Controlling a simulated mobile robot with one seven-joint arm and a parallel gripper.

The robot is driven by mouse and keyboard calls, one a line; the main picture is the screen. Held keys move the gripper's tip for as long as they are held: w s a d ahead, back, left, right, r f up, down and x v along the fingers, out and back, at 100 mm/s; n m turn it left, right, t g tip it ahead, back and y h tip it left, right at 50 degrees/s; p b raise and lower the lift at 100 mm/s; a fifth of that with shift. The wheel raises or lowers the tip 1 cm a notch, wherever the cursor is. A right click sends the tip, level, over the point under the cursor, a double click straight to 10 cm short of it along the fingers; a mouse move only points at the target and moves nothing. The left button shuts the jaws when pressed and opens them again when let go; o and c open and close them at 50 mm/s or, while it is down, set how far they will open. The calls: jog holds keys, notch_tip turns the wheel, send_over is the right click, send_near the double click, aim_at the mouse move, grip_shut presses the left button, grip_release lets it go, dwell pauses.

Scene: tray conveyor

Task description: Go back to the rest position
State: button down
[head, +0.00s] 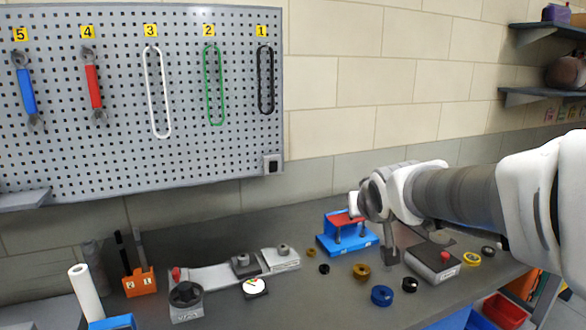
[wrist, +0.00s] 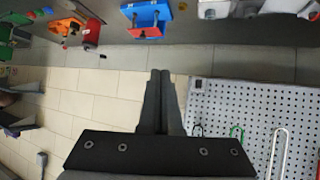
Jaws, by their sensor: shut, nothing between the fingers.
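My arm reaches in from the right of the head view, over the right part of the grey workbench (head: 230,230). My gripper (wrist: 160,75) is shut and empty in the wrist view, its two dark fingers pressed together. The gripper is in front of the wall, apart from the blue stand with a red top (head: 335,243), which also shows at the top of the wrist view (wrist: 146,20).
A pegboard (head: 180,170) carries numbered wrenches and loops. The bench holds a grey device with a red button (head: 432,264), several small rings, a gauge (head: 255,287), a grey fixture (head: 210,275) and an orange holder (head: 138,282). Shelves (head: 540,95) are at right.

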jog(key=s+f+g+p, duration=0.1)
jog(key=s+f+g, duration=0.1)
jog(key=s, duration=1.1)
jog(key=s+d+f+g+p, duration=0.1)
jog(key=s+f+g, duration=0.1)
jog(key=s, duration=1)
jog(key=shift+s+f+m+g, duration=0.3)
jog(key=shift+s+f+g, duration=0.1)
jog(key=shift+g, duration=0.3)
jog(key=shift+r, duration=0.1)
